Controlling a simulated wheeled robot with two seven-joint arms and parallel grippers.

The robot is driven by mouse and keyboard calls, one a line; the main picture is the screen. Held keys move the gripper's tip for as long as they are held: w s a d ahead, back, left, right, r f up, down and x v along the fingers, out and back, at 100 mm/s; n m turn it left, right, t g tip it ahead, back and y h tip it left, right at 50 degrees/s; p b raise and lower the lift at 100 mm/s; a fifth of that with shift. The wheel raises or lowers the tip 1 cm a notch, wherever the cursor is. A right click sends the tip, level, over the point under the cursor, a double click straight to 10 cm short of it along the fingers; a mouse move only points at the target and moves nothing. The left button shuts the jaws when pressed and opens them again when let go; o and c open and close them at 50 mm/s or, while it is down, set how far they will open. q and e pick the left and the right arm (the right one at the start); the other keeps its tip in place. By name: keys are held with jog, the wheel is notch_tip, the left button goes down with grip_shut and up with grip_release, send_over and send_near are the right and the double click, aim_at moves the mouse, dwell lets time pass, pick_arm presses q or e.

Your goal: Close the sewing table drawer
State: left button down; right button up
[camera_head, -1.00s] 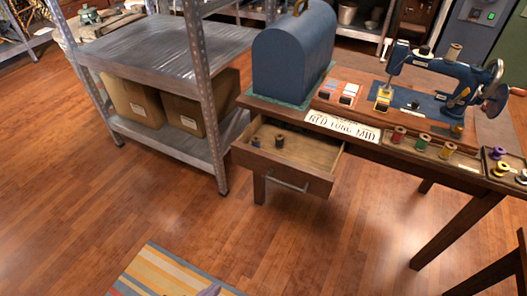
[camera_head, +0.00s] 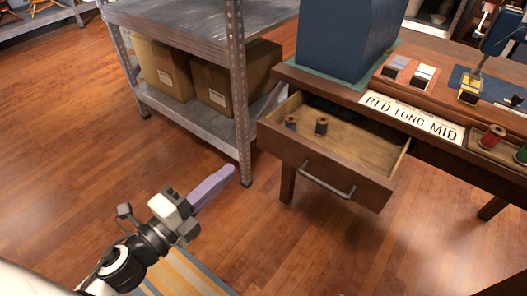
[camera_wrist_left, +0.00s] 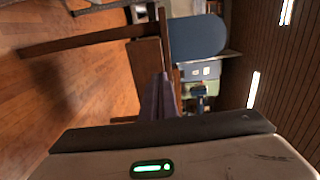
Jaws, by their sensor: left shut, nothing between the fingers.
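The sewing table drawer (camera_head: 330,172) is pulled out from under the tabletop, with a metal bar handle (camera_head: 327,181) on its front. Two small dark spools (camera_head: 321,126) stand inside at the left. The sewing table (camera_head: 285,75) bears a blue case, a sign and part of a sewing machine. My left gripper (camera_head: 222,178) is shut and empty, its purple fingers pointing up and right, left of the drawer and apart from it. In the left wrist view the fingers (camera_wrist_left: 160,97) point toward the table, which shows sideways. My right gripper is not in view.
A metal shelf (camera_head: 236,90) with cardboard boxes (camera_head: 214,88) stands left of the table, its front post close beyond my left gripper. A striped rug (camera_head: 185,272) lies below. Wooden floor in front of the drawer is clear.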

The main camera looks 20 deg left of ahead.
aim_at(273, 131)
pick_arm(q)
jog(key=p+x, duration=0.1)
jog(key=x, duration=1.3)
